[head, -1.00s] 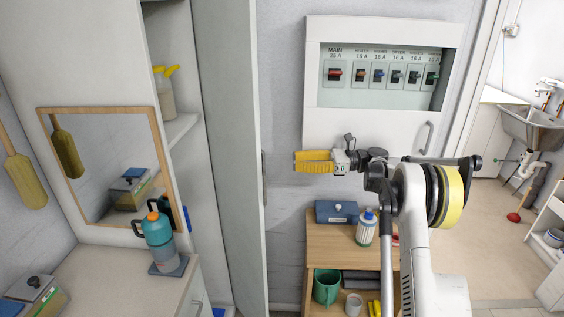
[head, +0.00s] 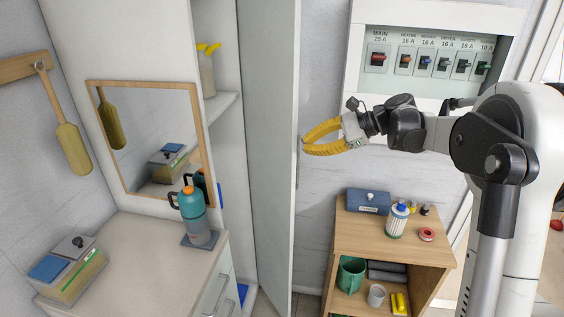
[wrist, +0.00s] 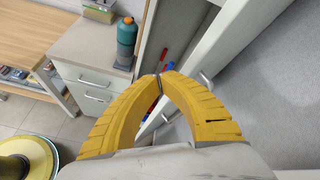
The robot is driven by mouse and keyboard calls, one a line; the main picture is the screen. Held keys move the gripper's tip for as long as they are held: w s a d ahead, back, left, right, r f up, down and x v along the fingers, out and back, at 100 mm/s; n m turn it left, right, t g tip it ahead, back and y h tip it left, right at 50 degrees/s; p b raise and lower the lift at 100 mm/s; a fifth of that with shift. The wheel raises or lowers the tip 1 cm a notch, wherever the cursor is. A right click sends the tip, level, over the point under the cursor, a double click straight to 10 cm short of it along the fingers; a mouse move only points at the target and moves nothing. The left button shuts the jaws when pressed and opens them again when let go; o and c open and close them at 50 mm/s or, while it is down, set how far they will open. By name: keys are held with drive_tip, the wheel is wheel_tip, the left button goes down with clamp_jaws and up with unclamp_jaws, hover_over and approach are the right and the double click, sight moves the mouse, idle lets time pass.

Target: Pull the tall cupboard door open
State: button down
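The tall cupboard door (head: 268,150) stands ajar, with shelf space visible to its left. In the head view it is seen nearly edge-on. My gripper (head: 304,147) has yellow fingers and is just right of the door's free edge. In the wrist view the fingertips (wrist: 160,75) meet, with the fingers bowed outward around an empty gap. The pale door (wrist: 225,50) runs diagonally behind and right of them. A small pale fitting (wrist: 206,79) shows on it beside the right finger. The door handle is not clear in the head view, and contact with the door cannot be told.
A counter (head: 125,250) with a teal bottle (head: 194,215) stands left of the cupboard. A wooden shelf unit (head: 375,240) carries a blue box (head: 369,202) and a white bottle (head: 396,220) below my arm. A breaker panel (head: 432,60) hangs behind the arm.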

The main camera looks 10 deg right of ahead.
drive_tip(key=s+a+f+n+h, duration=0.1)
drive_tip(key=s+a+n+h, duration=0.2)
drive_tip(key=s, duration=0.6)
drive_tip(key=s+f+n+h, duration=0.1)
drive_tip(key=s+n+h, duration=0.25)
drive_tip(key=s, duration=0.45)
drive_tip(key=s+d+f+n+t+h, duration=0.2)
drive_tip(key=s+d+f+n+h, duration=0.3)
drive_tip(key=s+n, duration=0.45)
drive_tip(key=w+a+n+t+h, duration=0.2)
drive_tip(key=w+n+t+h, duration=0.4)
drive_tip(key=w, duration=0.8)
drive_tip(key=w+a+f+n+t+p, duration=0.1)
drive_tip(key=w+a+n+t, duration=0.1)
drive_tip(key=w+a+n, duration=0.35)
drive_tip(key=w+a+f+n+t, duration=0.1)
drive_tip(key=w+a+n+t, duration=0.15)
drive_tip(key=a, duration=0.65)
drive_tip(key=b, duration=0.1)
approach(282, 156)
drive_tip(key=w+a, duration=0.2)
drive_tip(key=w, duration=0.2)
drive_tip(key=d, duration=0.1)
drive_tip(key=w+d, duration=0.1)
drive_tip(key=d+b, duration=0.1)
drive_tip(key=shift+w+d+r+g, duration=0.15)
drive_tip(key=shift+w+d+g, duration=0.1)
drive_tip(key=shift+w, duration=0.1)
drive_tip(key=shift+w+d, duration=0.2)
drive_tip(key=shift+d, duration=0.1)
